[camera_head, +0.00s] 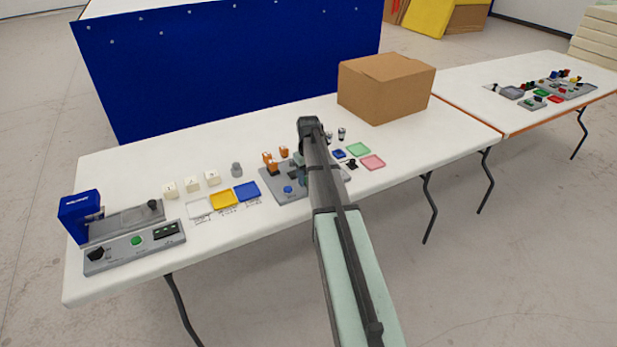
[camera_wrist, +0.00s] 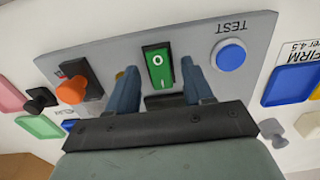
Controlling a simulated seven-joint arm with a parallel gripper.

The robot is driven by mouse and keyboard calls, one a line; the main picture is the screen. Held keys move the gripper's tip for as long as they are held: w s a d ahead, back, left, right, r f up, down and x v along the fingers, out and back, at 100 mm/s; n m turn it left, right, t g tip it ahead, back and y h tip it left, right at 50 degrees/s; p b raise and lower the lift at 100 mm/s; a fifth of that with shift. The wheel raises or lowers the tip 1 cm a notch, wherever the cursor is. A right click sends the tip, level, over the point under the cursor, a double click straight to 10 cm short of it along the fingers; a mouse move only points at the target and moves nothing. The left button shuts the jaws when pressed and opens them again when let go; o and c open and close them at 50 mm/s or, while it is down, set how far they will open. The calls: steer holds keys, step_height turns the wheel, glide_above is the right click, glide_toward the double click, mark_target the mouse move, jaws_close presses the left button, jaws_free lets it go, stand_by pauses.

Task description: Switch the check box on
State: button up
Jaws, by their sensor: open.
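The check box is a grey panel (camera_wrist: 100,46) with a green rocker switch (camera_wrist: 157,66) marked O and I in a black frame. A round blue button (camera_wrist: 231,54) labelled TEST sits to the switch's right in the wrist view, and an orange part (camera_wrist: 72,90) on a dark mount sits to its left. In the head view the grey panel (camera_head: 270,192) is on the table, partly hidden by my arm. My gripper (camera_wrist: 162,86) is open, its two fingers on either side of the rocker switch, with nothing between them. I cannot tell whether they touch the panel.
Blue (camera_head: 247,191), yellow (camera_head: 223,198) and white (camera_head: 198,207) trays lie left of the panel. Green (camera_head: 358,149) and pink (camera_head: 372,162) trays lie right. A cardboard box (camera_head: 385,85) stands behind right.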

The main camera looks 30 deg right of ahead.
steer(key=shift+c, duration=0.2)
jaws_close()
steer(key=shift+w+g, duration=0.5)
steer(key=shift+g, duration=1.4)
steer(key=shift+s, duration=0.1)
steer(key=shift+o, duration=0.2)
jaws_free()
